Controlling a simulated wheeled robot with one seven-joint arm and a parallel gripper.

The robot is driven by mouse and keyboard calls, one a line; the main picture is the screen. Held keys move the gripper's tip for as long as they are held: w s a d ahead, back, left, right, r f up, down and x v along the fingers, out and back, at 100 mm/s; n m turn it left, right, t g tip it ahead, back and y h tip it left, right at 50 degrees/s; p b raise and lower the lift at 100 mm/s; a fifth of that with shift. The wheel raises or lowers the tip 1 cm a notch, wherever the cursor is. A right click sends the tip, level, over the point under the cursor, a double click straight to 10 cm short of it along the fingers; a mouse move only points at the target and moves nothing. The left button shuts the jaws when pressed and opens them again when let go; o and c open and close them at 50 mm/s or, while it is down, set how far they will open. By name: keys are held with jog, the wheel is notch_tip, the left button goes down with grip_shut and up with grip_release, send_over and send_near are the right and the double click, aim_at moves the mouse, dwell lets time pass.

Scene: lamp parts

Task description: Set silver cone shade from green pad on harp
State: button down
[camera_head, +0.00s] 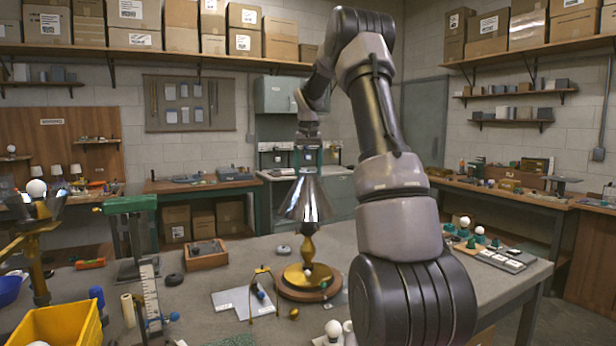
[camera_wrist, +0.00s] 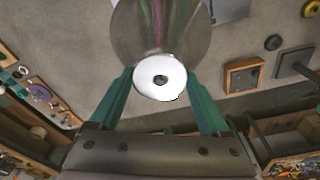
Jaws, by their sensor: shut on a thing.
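The silver cone shade (camera_head: 306,199) hangs upright, wide end down, under my gripper (camera_head: 308,160). In the wrist view the shade (camera_wrist: 150,28) shows beyond a white disc with a dark centre, between the two teal fingers of my gripper (camera_wrist: 160,78). My gripper is shut on the shade's top. Below the shade in the head view is a brass lamp stem (camera_head: 307,250) on a round wooden base (camera_head: 310,291). The shade's lower rim is over the stem's top and hides it, so I cannot tell if they touch. I cannot make out the harp there.
A yellow wire arch (camera_head: 262,290) stands left of the lamp base, by a light grey plate (camera_head: 238,302). A wooden tray (camera_head: 206,256) lies farther back. A yellow bin (camera_head: 62,326) is at the front left. Bulbs and green parts (camera_head: 470,236) stand at the right.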

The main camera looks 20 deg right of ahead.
jog(key=shift+f, duration=0.3)
dwell(1.3)
grip_release()
jog(key=shift+r, duration=0.1)
notch_tip(320, 180, up, 10)
jog(key=s+r, duration=0.1)
jog(key=s+a+r+t, duration=0.1)
jog(key=s+a+r, duration=0.2)
jog(key=s+a, duration=0.45)
jog(key=s+a+f+t, duration=0.1)
jog(key=s+a+f, duration=0.1)
jog(key=s, duration=0.7)
jog(key=s+a+f+t+y, duration=0.1)
jog(key=s+a+f+t, duration=0.1)
jog(key=s+a, duration=0.3)
jog(key=s+a+f+t+y, duration=0.1)
jog(key=s+a+f, duration=0.2)
jog(key=s, duration=1.1)
jog(key=shift+a+f+t, duration=0.3)
jog(key=shift+a+t, duration=0.05)
jog(key=shift+t, duration=0.05)
